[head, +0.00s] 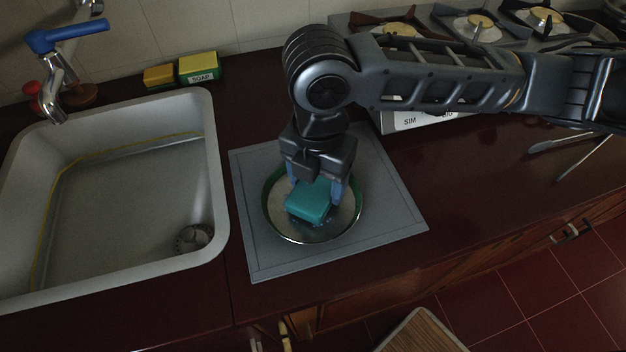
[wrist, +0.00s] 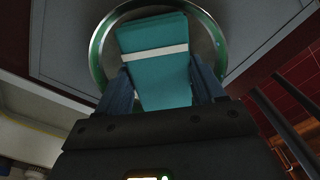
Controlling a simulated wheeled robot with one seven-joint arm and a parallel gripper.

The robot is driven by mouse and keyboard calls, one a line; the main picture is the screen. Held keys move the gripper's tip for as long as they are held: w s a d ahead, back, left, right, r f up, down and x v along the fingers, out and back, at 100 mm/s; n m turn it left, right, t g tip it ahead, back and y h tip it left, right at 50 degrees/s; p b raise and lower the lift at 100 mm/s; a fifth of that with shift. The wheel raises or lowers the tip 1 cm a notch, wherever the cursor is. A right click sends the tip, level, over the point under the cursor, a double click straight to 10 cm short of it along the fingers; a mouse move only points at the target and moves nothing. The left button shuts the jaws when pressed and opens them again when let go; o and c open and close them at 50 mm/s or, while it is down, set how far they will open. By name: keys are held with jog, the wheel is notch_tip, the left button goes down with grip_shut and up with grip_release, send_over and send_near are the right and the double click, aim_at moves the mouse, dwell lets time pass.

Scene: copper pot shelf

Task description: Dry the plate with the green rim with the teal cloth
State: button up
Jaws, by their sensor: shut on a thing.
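The plate with the green rim (head: 346,216) lies on a grey mat (head: 258,250) on the counter, right of the sink. Its rim also shows as a ring in the wrist view (wrist: 97,48). The teal cloth (head: 308,203) is a folded block over the middle of the plate; in the wrist view the cloth (wrist: 165,90) has a pale band across it. My gripper (head: 318,194) points down over the plate, shut on the cloth with a finger on each side. I cannot tell whether the cloth's underside touches the plate. The plate's middle is hidden by the cloth.
A sink (head: 130,190) with a blue-handled tap (head: 65,38) is at left. A soap box (head: 200,67) and a yellow sponge (head: 158,76) stand behind it. A stove (head: 470,28) is at back right. Cutlery (head: 575,150) lies at right; the counter between is clear.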

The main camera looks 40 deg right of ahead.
aim_at(299, 197)
jog(key=shift+a+p, duration=0.4)
jog(key=shift+a, duration=1.45)
jog(key=shift+d+b, duration=0.55)
jog(key=shift+d, duration=1.4)
jog(key=shift+a+p, duration=0.55)
jog(key=shift+a, duration=1.4)
jog(key=shift+d+f+b, duration=0.15)
jog(key=shift+d+b, duration=0.45)
jog(key=shift+d, duration=1.35)
jog(key=shift+a+p, duration=0.55)
jog(key=shift+a, duration=1.4)
jog(key=shift+r, duration=0.2)
jog(key=shift+r+p, duration=2.35)
jog(key=shift+r, duration=0.6)
